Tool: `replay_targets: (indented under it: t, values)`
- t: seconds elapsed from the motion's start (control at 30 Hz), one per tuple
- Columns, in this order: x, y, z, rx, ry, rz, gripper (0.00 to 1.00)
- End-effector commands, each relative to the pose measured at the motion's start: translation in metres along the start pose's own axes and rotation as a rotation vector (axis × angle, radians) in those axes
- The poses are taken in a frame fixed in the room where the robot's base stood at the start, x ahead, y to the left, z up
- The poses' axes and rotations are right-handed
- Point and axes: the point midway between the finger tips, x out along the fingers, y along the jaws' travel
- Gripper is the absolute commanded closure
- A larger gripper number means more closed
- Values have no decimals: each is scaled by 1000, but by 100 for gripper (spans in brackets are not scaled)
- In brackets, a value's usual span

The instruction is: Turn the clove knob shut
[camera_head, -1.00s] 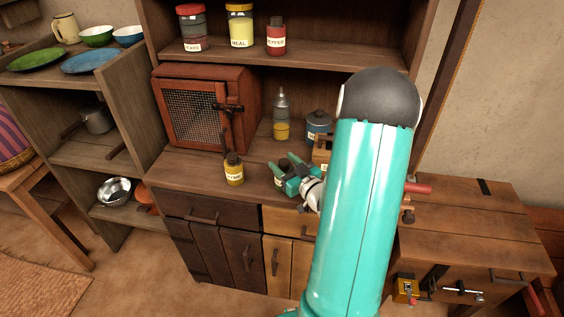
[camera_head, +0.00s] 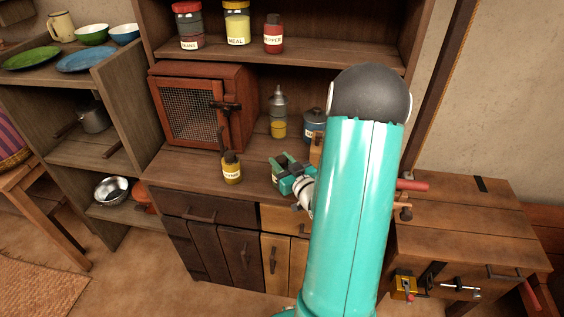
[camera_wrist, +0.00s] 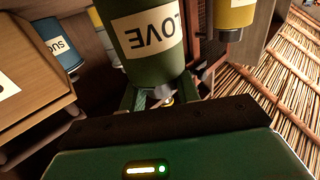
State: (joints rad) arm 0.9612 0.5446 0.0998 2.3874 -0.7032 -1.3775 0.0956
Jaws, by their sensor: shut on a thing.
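The clove jar (camera_wrist: 152,40) is dark green with a cream label reading "LOVE" and appears upside down in the wrist view. Its small metallic knob (camera_wrist: 164,93) is at the narrow end, between my two green fingers. My gripper (camera_wrist: 160,98) is shut on this knob. In the head view, my gripper (camera_head: 282,160) is over the cabinet counter, above the jar. There only a bit of the jar's label (camera_head: 275,178) shows, and the knob is hidden by my gripper. How far the knob is turned cannot be told.
A yellow labelled jar (camera_head: 231,168) stands close to the left of my gripper. A mesh-fronted red box (camera_head: 194,110), a clear bottle with yellow contents (camera_head: 278,115) and a blue canister (camera_head: 313,125) stand behind. A shelf with jars (camera_head: 237,25) is above.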

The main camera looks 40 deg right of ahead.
Motion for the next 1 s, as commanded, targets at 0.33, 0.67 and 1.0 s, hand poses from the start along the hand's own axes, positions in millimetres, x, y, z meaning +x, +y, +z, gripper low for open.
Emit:
replay_targets:
  t: [0.33, 0.67, 1.0]
  values:
    - [0, -5, 3, 3, -11, 258, 91]
    - [1, -5, 4, 2, -11, 570, 91]
    - [1, -4, 3, 1, -9, 895, 91]
